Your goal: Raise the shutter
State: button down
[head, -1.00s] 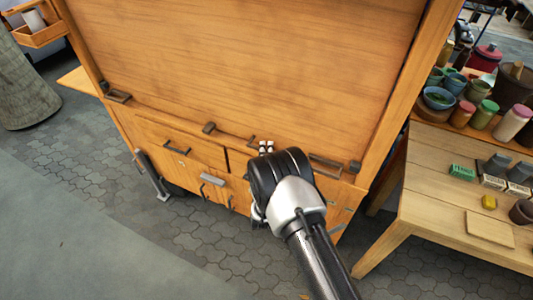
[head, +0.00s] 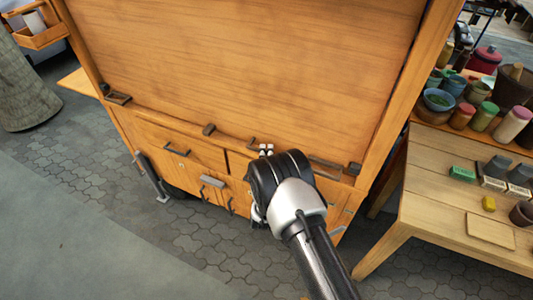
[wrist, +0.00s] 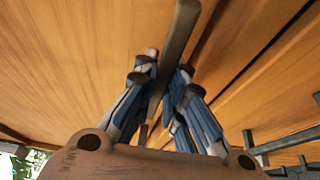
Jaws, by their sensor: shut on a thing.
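The shutter (head: 240,60) is a large wooden panel on the front of a wooden stall, and it stands down over the opening. My gripper (head: 266,152) is at the shutter's lower edge, right of the middle. In the wrist view, my gripper's blue-grey fingers (wrist: 163,100) are shut on a dark bar-shaped handle (wrist: 178,38) that runs between them. Wood grain fills the background close behind it. In the head view, my gripper and wrist hide most of the held part.
Drawers with dark pulls (head: 176,150) sit below the shutter. A wooden table (head: 440,190) with several pots and jars stands close on the right. A wooden post (head: 408,90) is between them. Paved floor (head: 200,240) in front is clear.

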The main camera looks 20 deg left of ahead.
dwell(0.4)
notch_tip(320, 180, up, 58)
jog(key=p, duration=2.4)
jog(key=c, duration=2.1)
grip_release()
jog(key=o, duration=0.5)
jog(key=shift+f, duration=0.1)
jog(key=shift+c, duration=0.2)
jog(key=shift+f, duration=0.1)
